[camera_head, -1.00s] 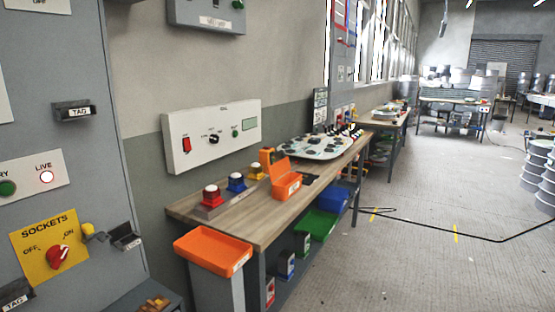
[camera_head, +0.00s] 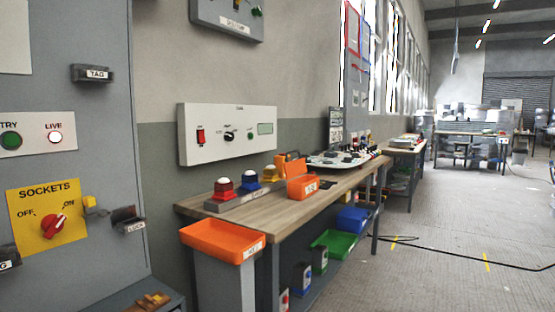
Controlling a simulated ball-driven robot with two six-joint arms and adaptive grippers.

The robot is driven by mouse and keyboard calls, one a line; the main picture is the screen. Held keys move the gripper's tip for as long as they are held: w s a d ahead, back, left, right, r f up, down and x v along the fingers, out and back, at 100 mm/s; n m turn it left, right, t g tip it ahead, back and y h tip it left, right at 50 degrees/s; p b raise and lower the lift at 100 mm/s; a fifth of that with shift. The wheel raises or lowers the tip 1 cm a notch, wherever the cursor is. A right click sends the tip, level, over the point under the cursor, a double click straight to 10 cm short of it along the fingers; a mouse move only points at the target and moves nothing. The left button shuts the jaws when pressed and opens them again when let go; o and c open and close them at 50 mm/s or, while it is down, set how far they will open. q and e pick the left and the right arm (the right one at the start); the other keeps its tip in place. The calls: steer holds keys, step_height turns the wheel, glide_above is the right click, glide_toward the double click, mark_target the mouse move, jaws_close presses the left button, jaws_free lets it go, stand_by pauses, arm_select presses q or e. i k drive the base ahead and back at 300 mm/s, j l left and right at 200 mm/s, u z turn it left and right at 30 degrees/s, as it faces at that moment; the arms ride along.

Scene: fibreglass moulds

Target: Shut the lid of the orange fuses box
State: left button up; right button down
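The orange fuses box (camera_head: 302,188) stands on the wooden workbench (camera_head: 340,187), near its front edge, with a small white label on its front. Its lid (camera_head: 294,167) is raised and stands up at the back left of the box, so the box is open. The label is too small to read surely. Neither of my grippers shows in the head view.
Red, blue and yellow beacon-like items (camera_head: 248,182) stand left of the box. An orange tray (camera_head: 222,241) sits at the bench's near end. A grey cabinet (camera_head: 105,190) fills the left side. Free floor (camera_head: 440,225) lies right, crossed by a black cable.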

mark_target(293, 169)
steer(key=i+l+u, duration=0.1)
steer(key=u, duration=0.25)
steer(key=i+l+u, duration=0.1)
steer(key=u, duration=0.3)
steer(key=i+l+u, duration=0.1)
steer(key=u, duration=0.25)
